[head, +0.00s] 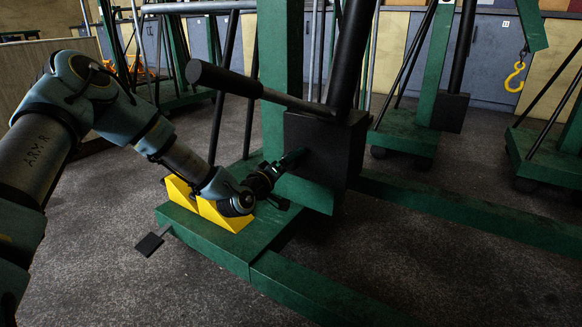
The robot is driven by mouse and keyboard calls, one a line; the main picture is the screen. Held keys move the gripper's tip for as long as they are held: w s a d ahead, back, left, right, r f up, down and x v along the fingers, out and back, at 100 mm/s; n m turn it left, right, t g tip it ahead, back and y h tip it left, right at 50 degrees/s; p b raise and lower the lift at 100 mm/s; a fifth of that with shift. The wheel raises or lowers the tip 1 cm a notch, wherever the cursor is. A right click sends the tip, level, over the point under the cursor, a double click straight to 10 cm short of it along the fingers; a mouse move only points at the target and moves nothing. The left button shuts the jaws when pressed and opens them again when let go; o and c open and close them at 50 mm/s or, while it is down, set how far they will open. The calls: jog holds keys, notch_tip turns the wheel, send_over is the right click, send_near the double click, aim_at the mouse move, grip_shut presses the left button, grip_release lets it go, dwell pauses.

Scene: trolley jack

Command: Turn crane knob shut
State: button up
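A green shop crane stands in the middle of the head view, with a dark box-shaped pump block (322,160) at the foot of its green post (280,75). A pump handle (225,80) with a thick dark grip slopes out to the left from the block. My arm comes in from the left, and my gripper (291,158) is at the left face of the block, its fingers touching or very close to it. The knob is not distinguishable; the gripper's tips cover that spot. The fingers are small and dark, so I cannot tell whether they are open or shut.
Yellow wedge-like blocks (222,215) sit on the crane's green base (205,235), under my wrist. A dark pedal (149,244) sticks out at left. Green legs (470,215) run right. Other cranes, one with a yellow hook (515,77), stand behind. The front floor is clear.

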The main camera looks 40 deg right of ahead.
jog(key=shift+d, duration=0.3)
jog(key=c, duration=1.4)
jog(key=m+p, duration=0.2)
jog(key=m, duration=0.2)
jog(key=shift+r+m, duration=0.1)
jog(key=shift+m, duration=0.3)
jog(key=m+p, duration=0.1)
jog(key=m, duration=0.4)
jog(key=shift+m, duration=0.4)
jog(key=shift+w, duration=0.1)
